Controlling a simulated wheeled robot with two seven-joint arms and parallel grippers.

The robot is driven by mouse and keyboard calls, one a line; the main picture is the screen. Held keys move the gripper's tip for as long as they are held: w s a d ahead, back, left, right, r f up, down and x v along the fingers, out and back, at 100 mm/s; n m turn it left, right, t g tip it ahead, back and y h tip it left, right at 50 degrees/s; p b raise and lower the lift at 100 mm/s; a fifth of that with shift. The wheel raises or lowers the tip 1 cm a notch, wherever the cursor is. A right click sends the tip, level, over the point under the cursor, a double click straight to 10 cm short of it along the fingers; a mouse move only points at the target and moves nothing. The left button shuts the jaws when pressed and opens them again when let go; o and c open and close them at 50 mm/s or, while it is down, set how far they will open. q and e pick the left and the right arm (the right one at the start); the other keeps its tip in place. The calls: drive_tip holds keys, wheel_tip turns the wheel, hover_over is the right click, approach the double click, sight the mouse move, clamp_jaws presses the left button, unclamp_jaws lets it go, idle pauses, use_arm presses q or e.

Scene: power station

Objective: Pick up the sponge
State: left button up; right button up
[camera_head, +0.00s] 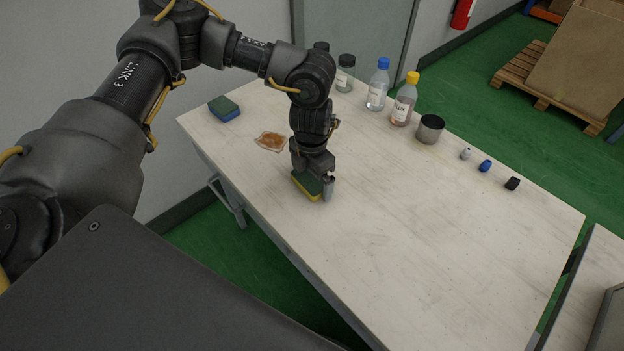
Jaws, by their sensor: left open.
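A sponge with a green top and a yellow lower side (306,186) lies on the pale table, near its front left edge. My left gripper (322,189) points down right over this sponge. It is open; one finger shows at the sponge's right end and the other finger is hidden. The gripper covers part of the sponge, and I cannot tell whether they touch. A second sponge, green on top and blue below (225,109), lies at the table's far left corner, apart from the gripper. My right gripper is not in view.
A brown stain or packet (271,141) lies left of my gripper. A blue-capped bottle (378,85), a yellow-capped bottle (404,100), a jar (345,74) and a metal cup (430,129) stand along the back edge. Small caps (485,166) lie farther right. The table's front right is clear.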

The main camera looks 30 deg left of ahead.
use_arm(q)
drive_tip(key=c, duration=0.8)
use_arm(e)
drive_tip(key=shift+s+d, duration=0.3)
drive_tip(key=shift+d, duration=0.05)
use_arm(q)
drive_tip(key=shift+r, duration=0.55)
drive_tip(key=s+r, duration=0.1)
drive_tip(key=r, duration=0.1)
drive_tip(key=s+d+r, duration=0.1)
drive_tip(key=r, duration=0.1)
drive_tip(key=s+d+r, duration=0.1)
drive_tip(key=r, duration=0.2)
drive_tip(key=shift+s+b, duration=0.3)
drive_tip(key=shift+b, duration=0.1)
drive_tip(key=s+d+r, duration=0.4)
drive_tip(key=s+r, duration=0.1)
drive_tip(key=s, duration=0.3)
drive_tip(key=shift+s+d+b, duration=0.35)
drive_tip(key=shift+b, duration=0.1)
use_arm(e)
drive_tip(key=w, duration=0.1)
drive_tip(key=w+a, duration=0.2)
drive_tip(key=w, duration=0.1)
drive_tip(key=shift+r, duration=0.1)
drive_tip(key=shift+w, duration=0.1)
